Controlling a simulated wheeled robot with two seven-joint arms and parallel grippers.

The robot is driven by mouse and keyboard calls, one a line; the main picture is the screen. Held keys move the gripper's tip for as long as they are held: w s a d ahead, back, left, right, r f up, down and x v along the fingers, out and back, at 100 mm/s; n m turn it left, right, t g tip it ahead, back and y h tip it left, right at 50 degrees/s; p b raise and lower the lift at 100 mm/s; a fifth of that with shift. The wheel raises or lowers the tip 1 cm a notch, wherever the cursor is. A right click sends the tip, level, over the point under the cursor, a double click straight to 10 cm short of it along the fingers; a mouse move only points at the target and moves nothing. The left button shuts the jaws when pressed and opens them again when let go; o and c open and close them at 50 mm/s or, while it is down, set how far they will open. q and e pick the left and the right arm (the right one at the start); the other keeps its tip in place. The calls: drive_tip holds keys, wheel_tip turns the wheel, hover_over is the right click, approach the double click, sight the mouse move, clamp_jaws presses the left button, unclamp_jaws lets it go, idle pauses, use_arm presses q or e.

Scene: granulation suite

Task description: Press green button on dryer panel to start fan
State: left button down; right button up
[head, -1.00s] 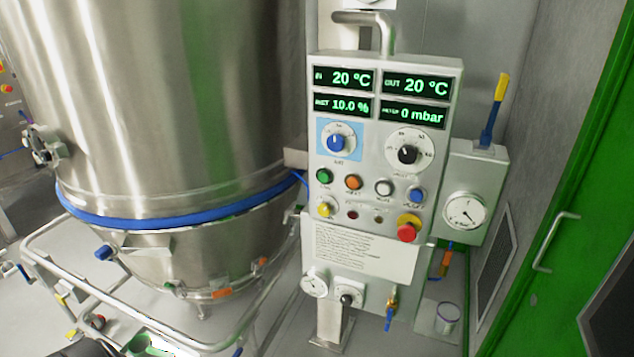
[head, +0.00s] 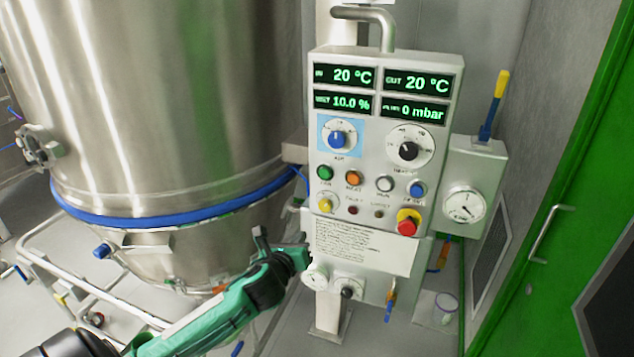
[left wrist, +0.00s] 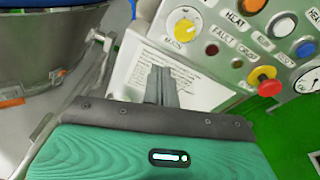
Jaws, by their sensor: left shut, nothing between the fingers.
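The dryer panel (head: 385,140) is a grey upright box with lit displays, knobs and buttons. The green button (head: 325,172) is at the left of its upper button row, under the blue knob. My left gripper (head: 282,238) is at the panel's lower left, below the green button and apart from it. In the left wrist view its fingers (left wrist: 161,86) are together and empty, in front of the white label sheet (left wrist: 150,75). The green button is not visible in that view. My right gripper is not in view.
An orange button (head: 354,177), a yellow knob (head: 325,203) and a red emergency stop (head: 408,222) are close by on the panel. The large steel vessel (head: 160,100) with a blue band stands left. A green door frame (head: 560,170) is at right.

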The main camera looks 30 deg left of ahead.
use_arm(q)
wheel_tip(320, 180, up, 11)
drive_tip(key=s+d+m+t, duration=0.2)
drive_tip(key=m, duration=0.1)
drive_tip(key=shift+s+m, duration=0.15)
drive_tip(key=shift+m, duration=0.25)
drive_tip(key=shift+r, duration=0.1)
drive_tip(key=p, duration=0.5)
approach(324, 174)
drive_tip(key=x, duration=0.5)
drive_tip(key=shift+w, duration=0.25)
drive_tip(key=shift+w+a, duration=0.2)
drive_tip(key=shift+w, duration=0.45)
